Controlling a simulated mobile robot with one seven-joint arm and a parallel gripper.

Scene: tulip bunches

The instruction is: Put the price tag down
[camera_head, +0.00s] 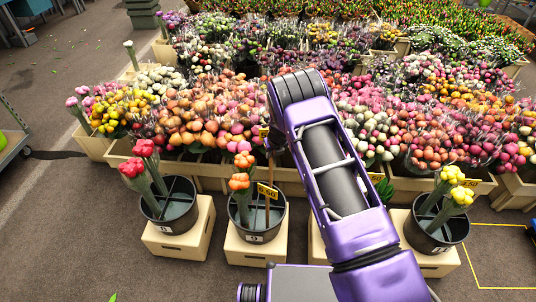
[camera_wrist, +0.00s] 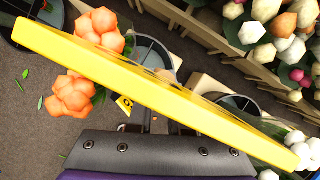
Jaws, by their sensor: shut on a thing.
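A yellow price tag (camera_wrist: 160,92) fills the middle of the wrist view, close to the camera and slanting from upper left to lower right. My gripper (camera_wrist: 158,122) is shut on it; the tag partly covers the fingers. In the head view my arm hides most of the gripper. A yellow tag marked 5.50 (camera_head: 267,191) shows there by a brown stick, over a black bucket (camera_head: 241,228) of orange tulips. I cannot tell whether it is the held one. Orange tulips (camera_wrist: 72,94) also show beside the held tag in the wrist view.
Black buckets with red tulips (camera_head: 145,147) and yellow tulips (camera_head: 458,186) stand on cream boxes either side. My arm covers the space between. Crates packed with tulip bunches (camera_head: 210,125) fill the back. Grey floor lies in front.

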